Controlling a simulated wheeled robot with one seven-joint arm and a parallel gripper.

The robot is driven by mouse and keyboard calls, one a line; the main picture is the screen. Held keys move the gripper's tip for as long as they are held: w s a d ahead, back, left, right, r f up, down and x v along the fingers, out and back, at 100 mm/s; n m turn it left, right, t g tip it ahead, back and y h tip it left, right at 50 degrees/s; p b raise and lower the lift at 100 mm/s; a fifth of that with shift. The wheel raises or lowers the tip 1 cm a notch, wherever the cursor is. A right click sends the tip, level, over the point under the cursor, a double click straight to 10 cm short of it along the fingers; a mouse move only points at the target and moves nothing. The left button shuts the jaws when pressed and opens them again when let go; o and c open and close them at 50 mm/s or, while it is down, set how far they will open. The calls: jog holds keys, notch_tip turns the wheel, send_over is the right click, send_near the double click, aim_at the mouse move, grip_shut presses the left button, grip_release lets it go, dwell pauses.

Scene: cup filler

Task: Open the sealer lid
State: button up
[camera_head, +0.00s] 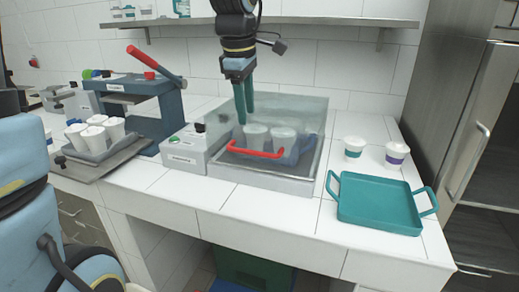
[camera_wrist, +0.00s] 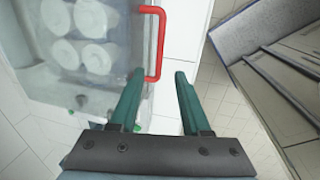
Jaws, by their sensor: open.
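The sealer (camera_head: 262,179) is a grey box on the white counter with a clear lid (camera_head: 295,113), which looks shut. A red bar handle (camera_head: 256,152) is on the lid's front, and white cups (camera_head: 284,136) show through it. My gripper (camera_head: 245,116) points down over the sealer, open and empty. In the wrist view, the red handle (camera_wrist: 160,45) lies just past the open fingers (camera_wrist: 158,76), with its lower end close to the gap between them. I cannot tell the height between fingertips and handle. Cups (camera_wrist: 92,35) show under the lid at left.
A teal tray (camera_head: 380,203) lies empty at right, with two lidded cups (camera_head: 396,154) behind it. A blue-grey machine with a red lever (camera_head: 142,57) and a rack of cups (camera_head: 97,130) stand at left. A wall shelf (camera_head: 290,20) is behind my arm.

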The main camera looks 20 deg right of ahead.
aim_at(251, 152)
jog(key=f, duration=0.3)
jog(key=w+d+f+p, duration=0.1)
jog(key=f, duration=0.6)
jog(key=shift+w+d+f+p, duration=0.2)
jog(key=shift+d+f+p, duration=0.05)
jog(key=shift+p, duration=0.1)
grip_shut()
dwell(1.0)
